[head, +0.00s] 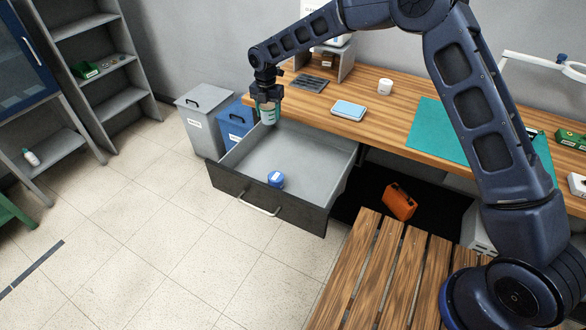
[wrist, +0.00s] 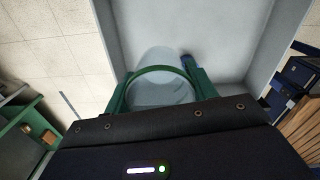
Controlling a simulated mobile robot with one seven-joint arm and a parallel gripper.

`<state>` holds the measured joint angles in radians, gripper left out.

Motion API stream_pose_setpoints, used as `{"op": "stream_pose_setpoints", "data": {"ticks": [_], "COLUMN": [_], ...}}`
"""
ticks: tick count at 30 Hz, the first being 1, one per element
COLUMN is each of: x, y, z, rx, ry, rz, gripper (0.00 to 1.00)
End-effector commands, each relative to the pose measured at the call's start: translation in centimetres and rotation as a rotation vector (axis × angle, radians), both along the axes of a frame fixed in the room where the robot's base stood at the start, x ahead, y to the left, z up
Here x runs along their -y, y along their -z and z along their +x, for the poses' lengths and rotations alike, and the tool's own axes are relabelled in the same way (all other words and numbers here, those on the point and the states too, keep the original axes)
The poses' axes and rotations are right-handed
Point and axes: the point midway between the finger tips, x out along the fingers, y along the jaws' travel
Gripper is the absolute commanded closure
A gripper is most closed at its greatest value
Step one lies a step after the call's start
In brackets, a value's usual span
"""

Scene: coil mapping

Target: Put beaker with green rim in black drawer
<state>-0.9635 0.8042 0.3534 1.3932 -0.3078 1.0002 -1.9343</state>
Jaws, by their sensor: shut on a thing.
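The beaker with green rim (head: 269,116) is clear and hangs in my gripper (head: 267,103) over the back left part of the open drawer. The wrist view shows its green rim (wrist: 163,71) and clear wall between the two green fingers of my gripper (wrist: 160,92). My gripper is shut on it. The drawer with a black front (head: 232,201) is pulled out under the wooden desk, and its grey floor (wrist: 190,35) lies below the beaker. A blue-lidded container (head: 275,179) stands inside the drawer near the front. The beaker's base is partly hidden in the wrist view.
A grey bin (head: 205,120) and a blue bin (head: 235,125) stand left of the drawer. The desk top (head: 395,115) lies behind and to the right. A wooden slatted bench (head: 375,270) is in front right. Most of the drawer floor is clear.

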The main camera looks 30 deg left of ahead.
Motion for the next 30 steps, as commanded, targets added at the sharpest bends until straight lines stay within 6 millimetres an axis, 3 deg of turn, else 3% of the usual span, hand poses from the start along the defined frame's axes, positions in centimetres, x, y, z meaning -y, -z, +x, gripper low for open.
{"op": "stream_pose_setpoints", "data": {"ticks": [1, 4, 10, 17, 30], "x": [-0.8, -2.1, -3.5, -3.8, -3.8], "y": [0.4, 1.0, 1.6, 3.6, 13.1], "z": [-2.1, -5.3, -9.4, -10.6, -10.6], "rx": [-0.001, -0.003, -0.004, -0.005, -0.005], "ry": [-0.039, -0.108, -0.193, -0.216, -0.216], "rz": [0.0, 0.0, 0.002, 0.0, 0.0], "gripper": [0.66, 0.66, 0.66, 0.66, 0.66]}}
